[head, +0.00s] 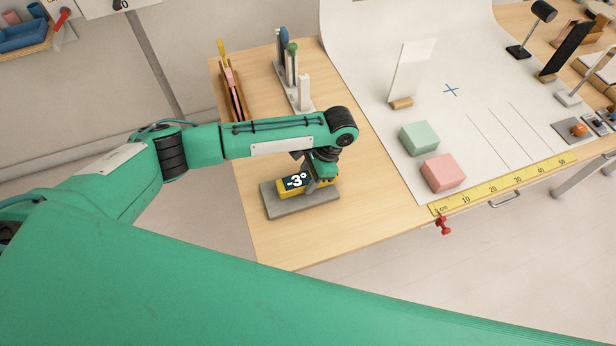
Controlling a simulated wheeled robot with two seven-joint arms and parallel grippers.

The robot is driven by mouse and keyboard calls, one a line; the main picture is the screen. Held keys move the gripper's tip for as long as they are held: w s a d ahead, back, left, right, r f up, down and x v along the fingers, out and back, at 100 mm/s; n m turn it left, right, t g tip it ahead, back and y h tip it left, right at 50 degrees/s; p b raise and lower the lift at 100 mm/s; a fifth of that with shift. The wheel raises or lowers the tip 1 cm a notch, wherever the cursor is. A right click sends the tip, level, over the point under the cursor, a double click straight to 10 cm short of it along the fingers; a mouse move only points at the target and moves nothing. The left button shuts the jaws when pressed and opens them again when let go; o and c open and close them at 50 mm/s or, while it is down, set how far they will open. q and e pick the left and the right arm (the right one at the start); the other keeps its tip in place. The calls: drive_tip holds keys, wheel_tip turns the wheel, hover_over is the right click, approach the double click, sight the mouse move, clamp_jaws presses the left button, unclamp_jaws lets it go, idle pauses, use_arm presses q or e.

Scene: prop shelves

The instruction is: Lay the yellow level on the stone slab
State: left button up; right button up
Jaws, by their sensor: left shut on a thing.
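The yellow level (331,188) is in the head view, with a dark display reading -3°. It is at the grey stone slab (300,208), which lies on the wooden table near its left front part. My left gripper (318,182) points down from above and is shut on the yellow level. The gripper hides part of the level. From this angle I cannot tell whether the level touches the slab or is held just above it. My right gripper is not in view.
A green block (419,138) and a pink block (443,173) sit on the white sheet (470,90) to the right. A yellow ruler (500,184) runs along the front edge. A rack of upright tools (303,92) stands behind my left arm. Bare wood surrounds the slab.

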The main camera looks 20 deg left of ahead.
use_arm(q)
drive_tip(key=shift+f, duration=0.7)
idle(0.4)
drive_tip(key=o, duration=1.2)
drive_tip(key=shift+w+d+r, duration=0.15)
drive_tip(key=shift+d+r, duration=0.05)
drive_tip(key=shift+r, duration=0.25)
drive_tip(key=b+v, duration=0.1)
drive_tip(key=v, duration=1.1)
drive_tip(key=shift+r, duration=0.45)
drive_tip(key=shift+f, duration=0.1)
